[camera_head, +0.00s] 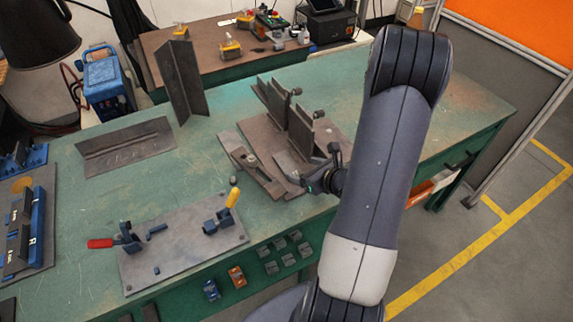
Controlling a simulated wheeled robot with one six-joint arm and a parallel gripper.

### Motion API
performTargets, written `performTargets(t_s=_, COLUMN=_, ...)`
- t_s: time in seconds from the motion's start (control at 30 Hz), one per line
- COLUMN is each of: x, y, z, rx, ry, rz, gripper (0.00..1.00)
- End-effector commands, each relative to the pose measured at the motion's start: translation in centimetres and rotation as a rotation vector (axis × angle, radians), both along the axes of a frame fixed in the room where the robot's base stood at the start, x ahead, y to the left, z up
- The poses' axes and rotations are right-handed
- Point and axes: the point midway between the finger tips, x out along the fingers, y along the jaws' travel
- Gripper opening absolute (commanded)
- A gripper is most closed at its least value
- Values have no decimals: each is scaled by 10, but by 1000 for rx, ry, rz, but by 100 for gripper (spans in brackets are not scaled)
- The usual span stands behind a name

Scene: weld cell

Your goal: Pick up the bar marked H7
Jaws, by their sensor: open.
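No mark reading H7 can be made out, so I cannot tell which piece is that bar. Dark pieces (24,243) with small pale marks sit in a blue holder at the left edge of the green table; the marks are too small to read. My gripper (319,176) is small and dark in view, beside the right side of the steel fixture on the table. My arm hides part of it. It is open, and nothing shows held in it.
The steel fixture (227,139) with upright plates stands mid-table. Angled plates (181,80) and (125,147) stand behind and left. A clamp plate (183,250) with red and yellow handles lies in front. Bare green tabletop (85,200) shows at left. A brown bench is behind.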

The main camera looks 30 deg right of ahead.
Motion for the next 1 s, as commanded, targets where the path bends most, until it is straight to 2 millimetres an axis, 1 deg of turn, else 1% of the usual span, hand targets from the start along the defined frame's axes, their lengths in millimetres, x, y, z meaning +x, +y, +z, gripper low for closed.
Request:
performTargets(t_s=0.17, x=8, y=4, z=-5, rx=0, ry=1, rz=2, gripper=74)
performTargets(t_s=0.37, x=28, y=14, z=-17, rx=2, ry=2, rz=4, gripper=74)
performTargets(t_s=0.5, x=42, y=17, z=-25, rx=0, ry=1, rz=2, gripper=74)
performTargets(t_s=0.63, x=47, y=18, z=-29, rx=-1, ry=1, rz=2, gripper=74)
performTargets(t_s=0.83, x=47, y=17, z=-29, rx=-1, ry=1, rz=0, gripper=74)
performTargets(t_s=0.87, x=47, y=17, z=-29, rx=-1, ry=1, rz=0, gripper=73)
performTargets(t_s=1.0, x=47, y=17, z=-29, rx=-1, ry=1, rz=0, gripper=61)
